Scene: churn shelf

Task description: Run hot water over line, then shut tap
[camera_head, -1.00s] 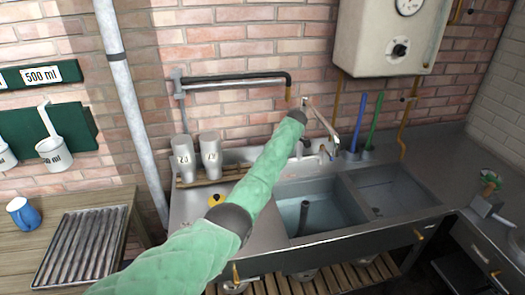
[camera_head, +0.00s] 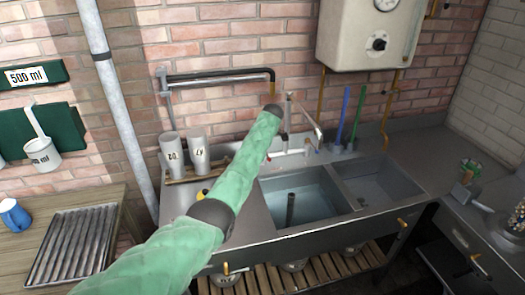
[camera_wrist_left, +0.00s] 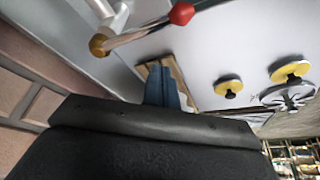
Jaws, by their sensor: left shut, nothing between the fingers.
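The tap (camera_head: 297,150) stands at the back of the sink, with its spout slanting over the basins. In the left wrist view a metal lever with a red ball (camera_wrist_left: 182,13) and a brass end (camera_wrist_left: 99,45) runs close above my gripper. My left arm, in a green sleeve, reaches towards the tap, and its dark cuff hides the gripper in the head view. In the left wrist view my left gripper (camera_wrist_left: 166,90) is shut and empty, apart from the red ball. A black-and-metal pipe (camera_head: 220,79) runs along the wall. I cannot make out running water.
The left basin (camera_head: 310,205) holds bluish water and a dark upright pipe; the right basin (camera_head: 380,187) is beside it. Two grey cups (camera_head: 199,155) stand on a wooden rack. A boiler (camera_head: 368,35) hangs above. A ribbed tray (camera_head: 72,247) and blue mug (camera_head: 14,214) lie left.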

